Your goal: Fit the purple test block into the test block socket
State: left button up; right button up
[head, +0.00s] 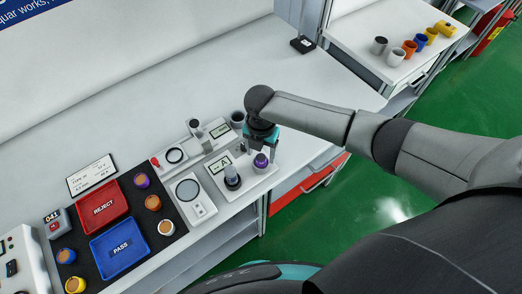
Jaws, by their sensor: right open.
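The purple test block (261,160) stands at the right end of the small white station marked A, in or on a dark round seat. Whether it is fully seated is too small to tell. My right gripper (262,150) is just above and around it, fingers pointing down and apart. I cannot tell whether the fingers touch the block. On the same station, a grey-topped piece (231,174) stands in a dark round holder left of the block. I cannot make out which round seat is the test block socket. My left gripper is not in view.
A red REJECT tray (88,214) and blue PASS tray (104,258) lie at left on a dark mat with several coloured pots. A white device with a round disc (187,189) stands beside the station.

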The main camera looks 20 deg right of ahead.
aim_at(261, 157)
notch_tip(261, 157, up, 15)
jog(key=shift+r+p, duration=0.15)
jog(key=shift+p, duration=0.3)
jog(key=shift+s+a, duration=0.1)
dwell(0.5)
